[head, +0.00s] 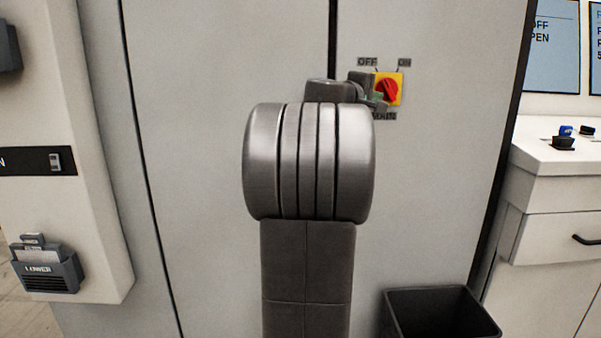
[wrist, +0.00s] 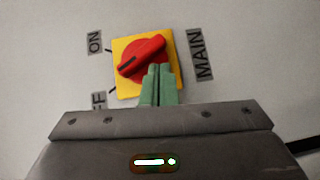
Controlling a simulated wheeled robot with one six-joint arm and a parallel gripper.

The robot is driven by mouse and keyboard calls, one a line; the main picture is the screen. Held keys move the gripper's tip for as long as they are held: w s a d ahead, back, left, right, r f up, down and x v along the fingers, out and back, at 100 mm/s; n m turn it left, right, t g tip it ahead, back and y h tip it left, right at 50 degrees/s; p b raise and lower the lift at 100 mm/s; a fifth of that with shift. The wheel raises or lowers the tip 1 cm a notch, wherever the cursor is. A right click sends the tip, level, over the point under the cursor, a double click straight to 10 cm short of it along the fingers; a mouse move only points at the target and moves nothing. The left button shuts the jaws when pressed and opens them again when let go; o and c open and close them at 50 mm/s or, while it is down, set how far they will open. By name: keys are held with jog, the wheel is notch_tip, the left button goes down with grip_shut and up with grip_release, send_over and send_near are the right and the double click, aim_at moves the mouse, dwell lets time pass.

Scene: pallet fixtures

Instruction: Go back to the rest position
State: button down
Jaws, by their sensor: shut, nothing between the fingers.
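A red rotary knob (head: 389,90) on a yellow square plate (head: 399,98) sits on the grey cabinet front, with OFF and ON labels above and MAIN below. In the wrist view, the knob (wrist: 143,56) lies slanted on its yellow plate (wrist: 120,47); its dark-marked end points lower left, toward the partly hidden OFF label. My gripper (wrist: 158,70) has its green fingertips together and empty, just below the knob and overlapping the plate's edge. I cannot tell whether they touch it. In the head view, my gripper (head: 376,98) is left of the knob, mostly behind my arm.
A dark open bin (head: 440,292) stands at the lower right. A white counter (head: 560,160) with drawers is at the right. At the left, a pale panel has a switch (head: 55,161) and a dark holder labelled LOWER (head: 48,275).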

jog(key=shift+a+r+m+g+y+p, duration=0.1)
jog(key=shift+r+m+g+y+p, duration=0.6)
jog(key=shift+p, duration=2.65)
jog(key=shift+m+y+p, duration=0.3)
jog(key=shift+p, duration=0.75)
jog(key=shift+f, duration=0.1)
